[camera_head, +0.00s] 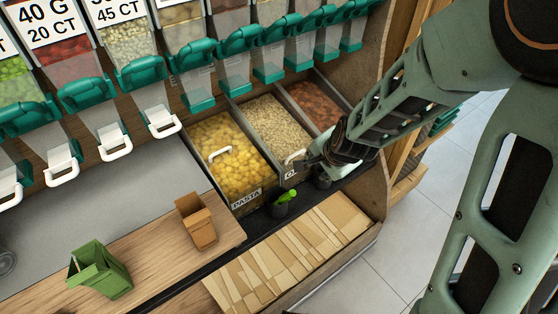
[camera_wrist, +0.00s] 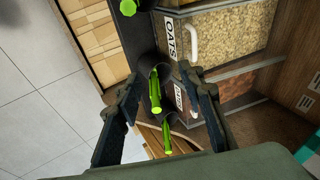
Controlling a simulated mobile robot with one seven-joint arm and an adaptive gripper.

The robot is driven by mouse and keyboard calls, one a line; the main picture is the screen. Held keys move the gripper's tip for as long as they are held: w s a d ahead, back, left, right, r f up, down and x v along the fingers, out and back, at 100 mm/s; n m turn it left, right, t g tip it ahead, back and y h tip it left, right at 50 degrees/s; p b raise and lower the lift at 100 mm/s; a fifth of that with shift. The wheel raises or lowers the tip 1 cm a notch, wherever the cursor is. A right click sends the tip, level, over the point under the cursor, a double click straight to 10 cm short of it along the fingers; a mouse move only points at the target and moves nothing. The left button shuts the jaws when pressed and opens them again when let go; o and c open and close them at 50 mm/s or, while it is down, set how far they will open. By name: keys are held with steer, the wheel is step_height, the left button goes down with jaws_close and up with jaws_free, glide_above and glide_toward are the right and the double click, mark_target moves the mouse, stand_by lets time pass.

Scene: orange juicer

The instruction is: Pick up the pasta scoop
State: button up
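A green scoop handle (camera_head: 286,197) stands in a black holder in front of the bin labelled PASTA (camera_head: 232,160); I take this to be the pasta scoop. In the wrist view a green handle end (camera_wrist: 128,7) at the top edge appears to be the same one, cut off by the frame. My gripper (camera_head: 318,160) is to the right of it, above the front of the oats bin. In the wrist view my gripper's fingers (camera_wrist: 160,80) are spread apart. Two other green handles (camera_wrist: 155,92) (camera_wrist: 167,138) show between them, with no visible grip on either.
The oats bin (camera_head: 266,125) and a reddish-brown bin (camera_head: 314,103) stand right of the pasta. Teal dispensers hang above the bins. A stack of paper bags (camera_head: 285,254) lies in front. A brown box (camera_head: 196,220) and a green box (camera_head: 99,270) stand on the counter at left.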

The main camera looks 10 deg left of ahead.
mark_target(287, 197)
steer(key=s+a+f+m, duration=0.1)
steer(key=s, duration=0.1)
steer(key=s+a+f+g, duration=0.1)
steer(key=s+a, duration=0.1)
steer(key=s+a+f+m, duration=0.1)
steer(key=s+f, duration=0.1)
steer(key=shift+s+a+m+g+y, duration=0.25)
steer(key=shift+s+m+g+y, duration=0.05)
steer(key=x, duration=0.4)
steer(key=shift+s+a+b, duration=0.1)
steer(key=shift+s+b, duration=0.1)
steer(key=shift+b, duration=0.1)
steer(key=shift+w+b+x, duration=0.15)
steer(key=shift+b+x, duration=0.1)
steer(key=shift+x, duration=1.45)
steer(key=shift+w+b+x, duration=0.2)
steer(key=shift+x, duration=1.5)
steer(key=shift+r, duration=0.15)
jaws_close()
